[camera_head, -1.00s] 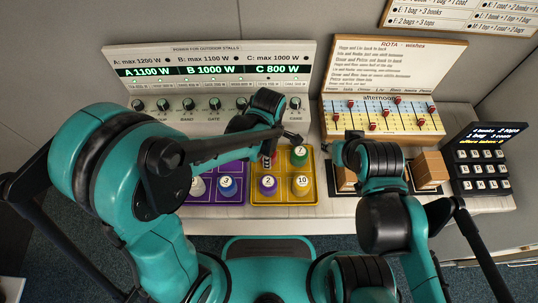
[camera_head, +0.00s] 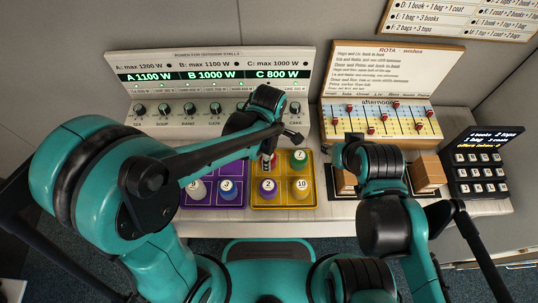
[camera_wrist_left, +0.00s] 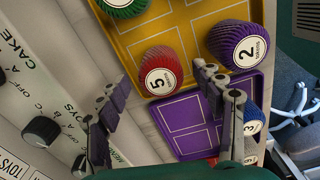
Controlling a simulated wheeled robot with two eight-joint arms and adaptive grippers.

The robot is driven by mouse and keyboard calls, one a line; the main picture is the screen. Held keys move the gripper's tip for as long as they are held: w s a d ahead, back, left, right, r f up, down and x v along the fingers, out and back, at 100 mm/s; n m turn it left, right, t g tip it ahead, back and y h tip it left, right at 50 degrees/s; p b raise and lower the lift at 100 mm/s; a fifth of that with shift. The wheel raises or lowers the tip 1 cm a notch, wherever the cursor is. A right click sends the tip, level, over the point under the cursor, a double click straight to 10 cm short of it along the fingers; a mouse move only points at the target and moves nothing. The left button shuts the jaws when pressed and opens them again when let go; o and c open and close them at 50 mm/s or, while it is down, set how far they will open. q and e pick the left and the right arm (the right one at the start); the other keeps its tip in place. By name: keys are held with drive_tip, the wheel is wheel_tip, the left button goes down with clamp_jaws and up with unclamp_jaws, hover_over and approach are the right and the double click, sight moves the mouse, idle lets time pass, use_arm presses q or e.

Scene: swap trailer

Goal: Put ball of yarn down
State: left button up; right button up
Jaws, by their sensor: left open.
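A red ball of yarn labelled 5 (camera_wrist_left: 160,70) rests on the yellow tray (camera_wrist_left: 183,14), at its edge beside the purple tray (camera_wrist_left: 188,142) in the left wrist view. In the head view the red ball (camera_head: 269,164) shows partly behind my left gripper. My left gripper (camera_wrist_left: 162,92) is open, its fingers apart on either side of the red ball and apparently clear of it. A purple ball labelled 2 (camera_wrist_left: 238,44) and a green ball (camera_wrist_left: 120,5) sit on the yellow tray. My right gripper (camera_head: 345,152) is by the wooden blocks; its fingers are not clear.
A blue ball labelled 3 (camera_head: 228,188) and a white one (camera_head: 196,189) are on the purple tray. The knob panel (camera_head: 150,112) stands behind the trays. A board with red sliders (camera_head: 385,122) and a black keypad (camera_head: 480,165) are at right.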

use_arm(q)
wheel_tip(320, 180, up, 9)
drive_tip(key=p, duration=0.3)
drive_tip(key=s+a+r+m+t, duration=0.2)
drive_tip(key=a+r+m+t, duration=0.1)
drive_tip(key=a+m, duration=0.5)
drive_tip(key=s+a+r+m+t, duration=0.3)
drive_tip(key=a+m+t, duration=0.1)
drive_tip(key=a+m, duration=0.4)
drive_tip(key=shift+a+r, duration=0.35)
drive_tip(key=shift+a, duration=0.7)
drive_tip(key=shift+s+f, duration=0.1)
